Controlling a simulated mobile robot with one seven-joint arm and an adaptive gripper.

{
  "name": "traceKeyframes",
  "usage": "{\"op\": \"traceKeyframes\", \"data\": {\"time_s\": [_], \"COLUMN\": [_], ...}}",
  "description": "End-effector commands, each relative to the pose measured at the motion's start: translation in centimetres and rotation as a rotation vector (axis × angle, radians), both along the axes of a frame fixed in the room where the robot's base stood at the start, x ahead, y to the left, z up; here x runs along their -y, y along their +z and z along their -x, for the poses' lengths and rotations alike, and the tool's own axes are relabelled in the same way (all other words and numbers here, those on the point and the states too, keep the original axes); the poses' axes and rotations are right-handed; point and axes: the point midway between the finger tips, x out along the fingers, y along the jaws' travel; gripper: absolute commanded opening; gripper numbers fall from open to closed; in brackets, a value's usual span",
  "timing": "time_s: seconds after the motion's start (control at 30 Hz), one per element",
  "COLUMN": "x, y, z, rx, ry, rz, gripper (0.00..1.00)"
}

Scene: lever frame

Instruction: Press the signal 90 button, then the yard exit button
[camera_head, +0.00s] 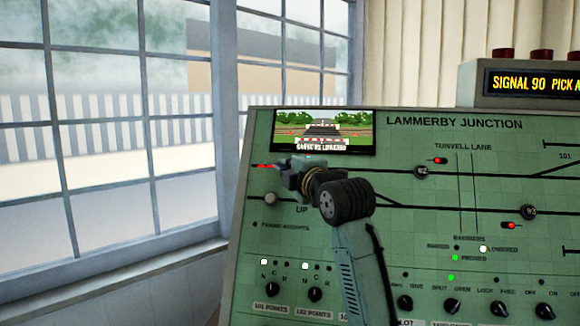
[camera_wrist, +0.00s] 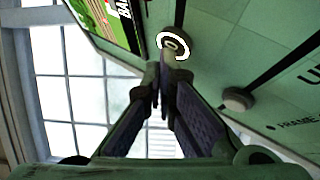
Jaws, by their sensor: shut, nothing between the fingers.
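My gripper (camera_head: 298,178) is at the upper left of the green signal panel (camera_head: 480,225), below the small screen. In the wrist view its fingers (camera_wrist: 165,72) are shut with nothing between them. Their tips are at a round button with a bright white ring (camera_wrist: 173,45); a "0" shows on its face, the rest of any marking is hidden. I cannot tell whether they touch it. In the head view my gripper covers this button. A plain grey knob (camera_wrist: 237,98) sits beside it, also seen above "UP" (camera_head: 270,198). No yard exit label is readable.
An amber display (camera_head: 535,83) reads "SIGNAL 90 PICK A", cut off at the picture edge. The screen (camera_head: 322,130) shows a crossing and "LOWERED". Buttons 92 (camera_head: 422,172) and 93 (camera_head: 531,211) are to the right. Rotary switches (camera_head: 452,306) line the bottom. Windows (camera_head: 110,130) are at left.

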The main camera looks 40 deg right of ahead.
Motion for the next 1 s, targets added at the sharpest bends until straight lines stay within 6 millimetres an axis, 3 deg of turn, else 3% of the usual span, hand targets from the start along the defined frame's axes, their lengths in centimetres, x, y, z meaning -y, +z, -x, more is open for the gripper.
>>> {"op": "traceKeyframes", "data": {"time_s": [1.0], "x": [-1.1], "y": [0.7], "z": [1.0], "rx": [-0.001], "ry": [0.0], "rz": [0.0], "gripper": [0.0]}}
